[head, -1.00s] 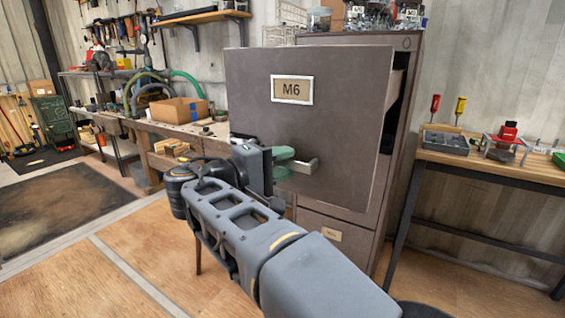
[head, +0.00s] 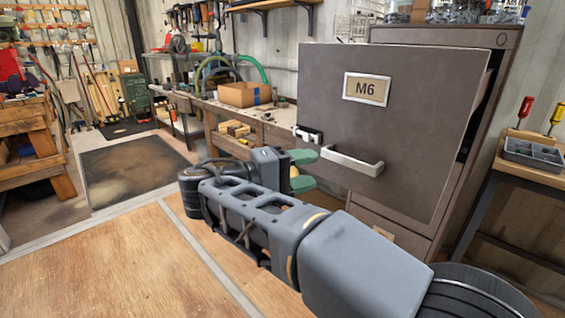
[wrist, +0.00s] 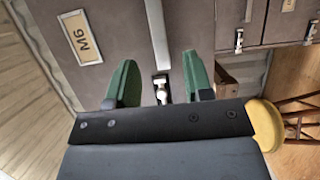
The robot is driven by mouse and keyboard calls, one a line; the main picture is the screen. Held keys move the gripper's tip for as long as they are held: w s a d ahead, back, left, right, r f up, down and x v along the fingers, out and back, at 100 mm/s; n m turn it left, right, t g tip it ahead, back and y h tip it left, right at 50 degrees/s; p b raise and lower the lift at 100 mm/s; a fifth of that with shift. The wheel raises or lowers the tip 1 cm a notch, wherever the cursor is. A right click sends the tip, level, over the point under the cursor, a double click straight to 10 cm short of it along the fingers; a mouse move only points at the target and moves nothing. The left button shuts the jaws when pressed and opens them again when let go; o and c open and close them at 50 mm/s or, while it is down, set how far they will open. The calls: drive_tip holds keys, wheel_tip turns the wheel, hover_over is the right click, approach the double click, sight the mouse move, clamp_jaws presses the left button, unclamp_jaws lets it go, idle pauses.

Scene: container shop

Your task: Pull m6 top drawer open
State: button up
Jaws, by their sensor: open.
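The M6 drawer (head: 400,125) stands pulled out from the tall grey-brown cabinet (head: 490,45), its front well forward of the cabinet face. Its label plate (head: 366,89) reads M6 and also shows in the wrist view (wrist: 81,37). The silver bar handle (head: 352,160) is fixed low on the drawer front. My gripper (head: 303,171) is open, with green fingers, just left of the handle and apart from it. In the wrist view my gripper (wrist: 157,80) has nothing between its fingertips, and the handle (wrist: 156,35) lies beyond them.
A workbench with a cardboard box (head: 245,94) stands behind on the left. A side table with a grey tray (head: 533,154) is at the right. A yellow stool (wrist: 265,125) shows in the wrist view. The floor at the left has free room around a dark mat (head: 130,168).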

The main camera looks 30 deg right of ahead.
drive_tip(key=shift+w+a+r+p, duration=0.1)
drive_tip(key=shift+a+p, duration=1.1)
drive_tip(key=shift+p, duration=2.15)
drive_tip(key=shift+w+a+p, duration=0.1)
drive_tip(key=shift+a+p, duration=1.1)
drive_tip(key=shift+p, duration=2.15)
